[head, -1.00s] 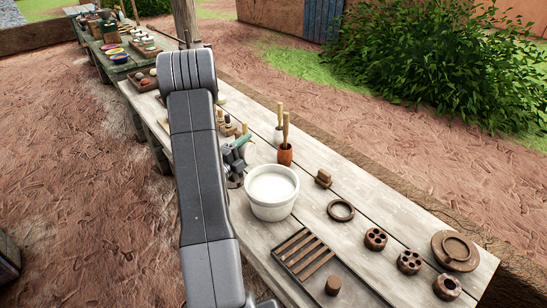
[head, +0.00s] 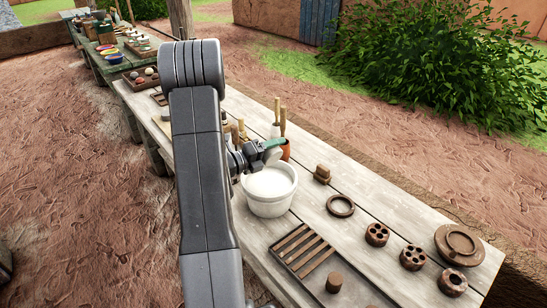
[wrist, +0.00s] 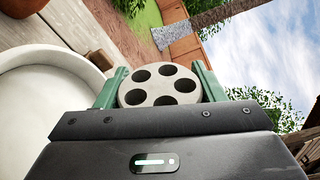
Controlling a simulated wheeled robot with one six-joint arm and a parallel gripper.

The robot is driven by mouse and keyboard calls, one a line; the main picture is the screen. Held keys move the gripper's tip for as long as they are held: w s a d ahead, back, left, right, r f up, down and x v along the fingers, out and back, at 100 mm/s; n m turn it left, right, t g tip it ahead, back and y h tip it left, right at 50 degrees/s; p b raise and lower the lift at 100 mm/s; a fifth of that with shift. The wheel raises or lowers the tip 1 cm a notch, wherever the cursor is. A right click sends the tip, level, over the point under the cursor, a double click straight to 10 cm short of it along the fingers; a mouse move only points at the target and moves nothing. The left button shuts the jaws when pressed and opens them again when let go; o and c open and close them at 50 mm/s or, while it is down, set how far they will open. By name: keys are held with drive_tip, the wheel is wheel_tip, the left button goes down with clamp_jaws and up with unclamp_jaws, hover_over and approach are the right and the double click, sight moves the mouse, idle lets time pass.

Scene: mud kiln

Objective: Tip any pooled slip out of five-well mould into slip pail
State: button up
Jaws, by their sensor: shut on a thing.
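My gripper (head: 268,147) is shut on the five-well mould (wrist: 152,98), a round pale grey block. In the wrist view the mould sits between the two green fingers, with its well openings facing the camera. The wells look dark inside; I cannot tell whether slip lies in them. The slip pail (head: 270,206), a white tub holding white slip, stands on the bench. My gripper holds the mould above the pail's back rim. The pail also shows close at the left of the wrist view (wrist: 88,62). The wrist view is tilted.
Behind the pail stands an orange pot (head: 286,146) with upright tools. To the right lie a wooden block (head: 322,174), a brown ring (head: 340,206) and several brown moulds (head: 377,234). A slatted tray (head: 291,262) lies in front of the pail.

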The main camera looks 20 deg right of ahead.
drive_tip(key=m+b, duration=0.4)
drive_tip(key=b, duration=0.1)
drive_tip(key=shift+f+y, duration=0.2)
drive_tip(key=shift+y, duration=0.1)
drive_tip(key=m+b, duration=0.3)
drive_tip(key=b, duration=0.1)
drive_tip(key=shift+t, duration=0.3)
drive_tip(key=m+t+y+b, duration=0.1)
drive_tip(key=m+b, duration=0.3)
drive_tip(key=b, duration=0.3)
drive_tip(key=shift+r+m+b, duration=0.1)
drive_tip(key=shift+m+b, duration=0.5)
drive_tip(key=shift+b, duration=0.2)
